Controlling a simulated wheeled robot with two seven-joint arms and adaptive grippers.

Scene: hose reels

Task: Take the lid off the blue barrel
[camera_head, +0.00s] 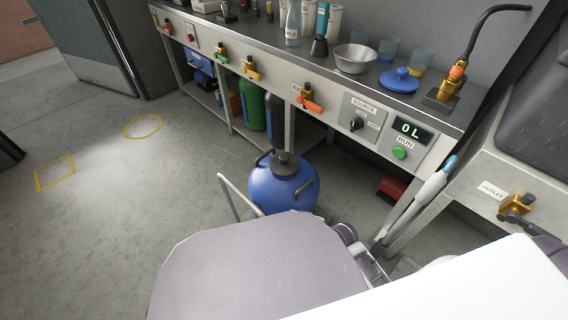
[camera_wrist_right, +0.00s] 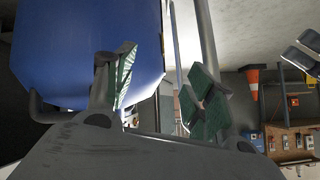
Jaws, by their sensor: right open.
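The blue barrel (camera_head: 270,190) stands upright on the floor in front of the bench. Its dark grey lid (camera_head: 286,161) with a raised knob sits on top, and dark handles stick out from its sides. My own arm hides its lower front. In the right wrist view the barrel's blue wall (camera_wrist_right: 75,50) fills the upper left; its lid cannot be made out there. My right gripper (camera_wrist_right: 160,78) is open beside the barrel, its green-padded fingers apart, with nothing clearly gripped. My left gripper is not in view.
The steel bench (camera_head: 325,83) holds a blue knobbed lid (camera_head: 400,80), a metal bowl (camera_head: 355,58), bottles and cups. A bent metal bar (camera_head: 240,197) stands beside the barrel. A red box (camera_head: 392,190) lies under the bench. The floor at left is clear, with yellow markings (camera_head: 143,126).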

